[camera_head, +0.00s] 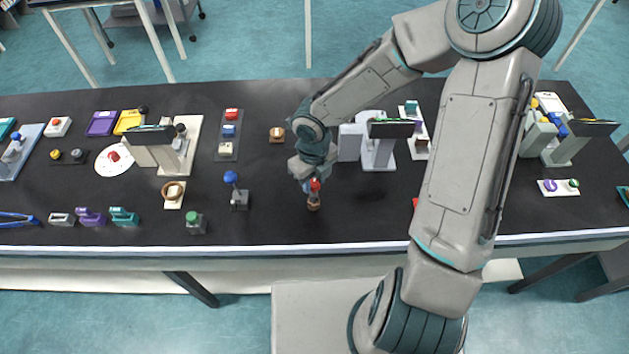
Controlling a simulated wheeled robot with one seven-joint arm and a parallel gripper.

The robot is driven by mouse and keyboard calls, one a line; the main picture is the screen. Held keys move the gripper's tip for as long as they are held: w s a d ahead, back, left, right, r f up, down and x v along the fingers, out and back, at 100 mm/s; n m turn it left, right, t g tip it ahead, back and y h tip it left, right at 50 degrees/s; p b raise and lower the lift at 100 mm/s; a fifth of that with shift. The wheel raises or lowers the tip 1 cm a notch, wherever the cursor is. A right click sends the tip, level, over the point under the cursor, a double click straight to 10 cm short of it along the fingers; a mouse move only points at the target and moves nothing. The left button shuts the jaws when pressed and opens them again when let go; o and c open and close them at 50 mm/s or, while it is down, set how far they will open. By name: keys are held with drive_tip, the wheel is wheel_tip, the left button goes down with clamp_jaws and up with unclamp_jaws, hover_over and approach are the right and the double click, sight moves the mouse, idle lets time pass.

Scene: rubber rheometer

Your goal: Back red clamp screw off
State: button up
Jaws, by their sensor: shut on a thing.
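A red clamp screw (315,184) stands at the middle of the black bench, near its front edge. It sits on top of a small brown and dark body (313,202). My gripper (312,182) comes down from above and is shut on the red screw. The fingers and the wrist hide part of the screw, and its thread is too small to make out.
The black bench (270,221) is crowded. Left of my gripper stand a blue-knobbed clamp (231,178) and a green-knobbed block (195,222). A grey instrument with a screen (378,150) stands behind on the right. Bare bench lies in front of my gripper.

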idle(0.3)
drive_tip(key=n, duration=0.4)
drive_tip(key=shift+n, duration=0.4)
drive_tip(key=o, duration=0.8)
drive_tip(key=shift+o, duration=0.2)
